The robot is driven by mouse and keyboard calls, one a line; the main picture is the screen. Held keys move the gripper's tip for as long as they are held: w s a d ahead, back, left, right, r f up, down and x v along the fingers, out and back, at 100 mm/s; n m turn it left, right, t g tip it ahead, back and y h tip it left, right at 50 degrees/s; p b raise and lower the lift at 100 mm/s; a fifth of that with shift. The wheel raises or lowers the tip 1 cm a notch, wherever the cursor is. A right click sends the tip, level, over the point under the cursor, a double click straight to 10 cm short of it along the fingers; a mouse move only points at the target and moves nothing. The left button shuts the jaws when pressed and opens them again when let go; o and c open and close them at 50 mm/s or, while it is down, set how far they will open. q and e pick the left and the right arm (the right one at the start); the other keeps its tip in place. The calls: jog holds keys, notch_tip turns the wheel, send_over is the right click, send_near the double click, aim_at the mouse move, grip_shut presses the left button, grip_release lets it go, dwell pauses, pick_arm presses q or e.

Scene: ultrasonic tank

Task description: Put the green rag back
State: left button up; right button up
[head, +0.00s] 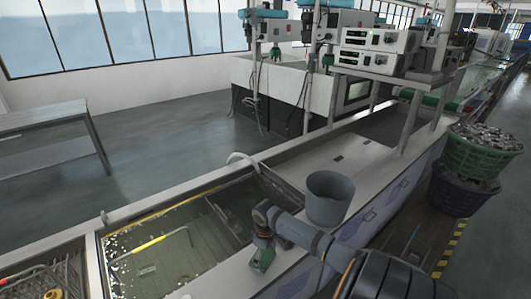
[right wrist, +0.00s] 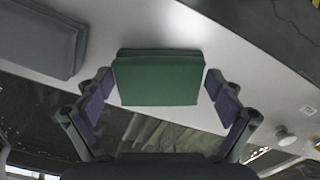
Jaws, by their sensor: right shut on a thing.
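The green rag (right wrist: 158,78) is a folded, flat-faced block between the two fingers of my right gripper (right wrist: 159,86) in the right wrist view. The fingers are shut on its left and right sides. In the head view the green rag (head: 261,260) shows below my right gripper (head: 264,242), over the pale ledge beside the tank. I cannot tell whether it touches the ledge. My left gripper is not in view.
A grey folded piece (right wrist: 38,38) lies left of the rag in the right wrist view. A grey bucket (head: 328,198) stands on the counter (head: 345,155). The water-filled tank (head: 150,270) is to the left.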

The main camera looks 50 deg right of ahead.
aim_at(266, 256)
jog(key=shift+f, duration=0.1)
jog(key=o, duration=0.8)
jog(key=shift+c, duration=0.2)
notch_tip(266, 256, up, 12)
jog(key=shift+b, duration=0.4)
